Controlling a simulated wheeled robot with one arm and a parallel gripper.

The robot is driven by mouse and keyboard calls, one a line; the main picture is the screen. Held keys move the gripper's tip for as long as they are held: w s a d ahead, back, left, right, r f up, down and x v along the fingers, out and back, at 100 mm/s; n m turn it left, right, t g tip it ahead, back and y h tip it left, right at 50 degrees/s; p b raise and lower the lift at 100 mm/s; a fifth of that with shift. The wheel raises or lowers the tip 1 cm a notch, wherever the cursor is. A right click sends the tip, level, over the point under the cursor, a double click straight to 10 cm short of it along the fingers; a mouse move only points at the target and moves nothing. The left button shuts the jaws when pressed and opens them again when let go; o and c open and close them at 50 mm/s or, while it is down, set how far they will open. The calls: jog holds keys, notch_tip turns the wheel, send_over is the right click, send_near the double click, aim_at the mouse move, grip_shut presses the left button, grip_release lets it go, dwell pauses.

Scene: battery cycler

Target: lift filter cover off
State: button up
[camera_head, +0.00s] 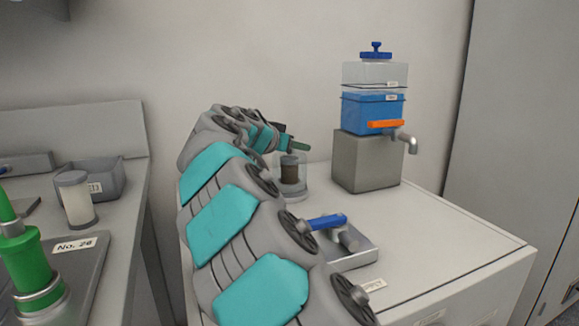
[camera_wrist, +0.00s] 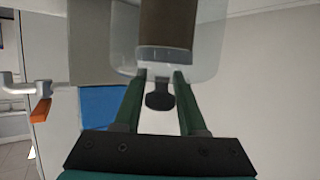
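A clear filter cover (camera_wrist: 212,50) stands over a dark brown cylindrical filter (camera_wrist: 166,22); in the wrist view they appear upside down. A dark knob (camera_wrist: 160,96) sticks out from the cover's top. My gripper (camera_wrist: 162,78) is open, with its two green fingers on either side of the knob. Contact between fingers and knob cannot be told. In the head view the cover (camera_head: 302,179) stands upright on the cabinet top beyond my arm, with the dark filter (camera_head: 289,169) inside. My gripper (camera_head: 298,147) is above it there, and the knob is hidden.
A grey block (camera_head: 362,164) carries a blue and clear tank (camera_head: 371,111) with an orange lever (camera_head: 386,124) and a spout, right of the cover. A metal fixture with a blue handle (camera_head: 327,221) stands in front. The cabinet top (camera_head: 445,235) is clear at right.

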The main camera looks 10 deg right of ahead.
grip_shut()
jog(key=shift+r, duration=0.1)
dwell(0.4)
notch_tip(320, 180, up, 7)
jog(key=shift+f, duration=0.1)
jog(key=shift+r, duration=1.5)
